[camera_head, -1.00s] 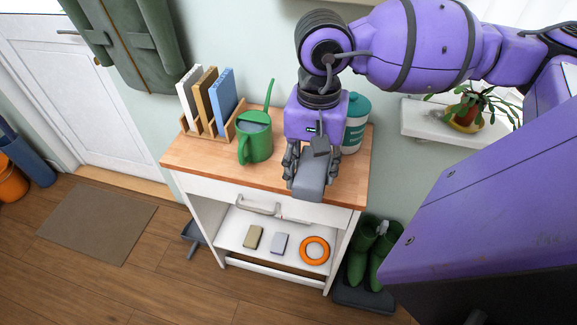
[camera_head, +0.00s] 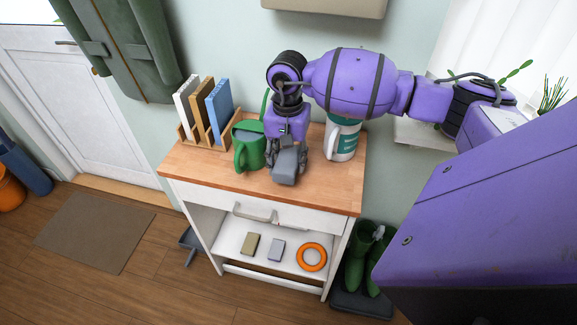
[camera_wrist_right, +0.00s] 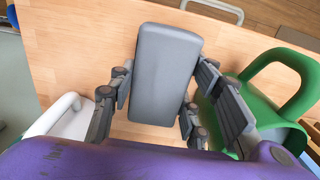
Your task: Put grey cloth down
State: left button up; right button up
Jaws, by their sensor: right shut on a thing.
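The grey cloth (camera_head: 285,172) looks like a folded, rounded grey pad. My right gripper (camera_head: 287,158) is shut on it, over the wooden top (camera_head: 322,187) of the white cart. In the right wrist view the grey cloth (camera_wrist_right: 165,72) lies lengthwise between the fingers of the right gripper (camera_wrist_right: 158,98), with bare wood beneath. I cannot tell whether it touches the wood. My left gripper is out of view.
A green watering can (camera_head: 249,147) stands close on the left of the gripper, and a white jug with teal label (camera_head: 343,140) on the right. The front of the top is clear.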

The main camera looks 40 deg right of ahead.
jog(key=shift+f, duration=1.3)
jog(key=shift+s, duration=0.1)
jog(key=shift+s+f, duration=0.1)
jog(key=shift+f, duration=0.35)
jog(key=o, duration=1.3)
jog(key=shift+b, duration=0.3)
jog(key=shift+o, duration=0.7)
jog(key=shift+f, duration=0.15)
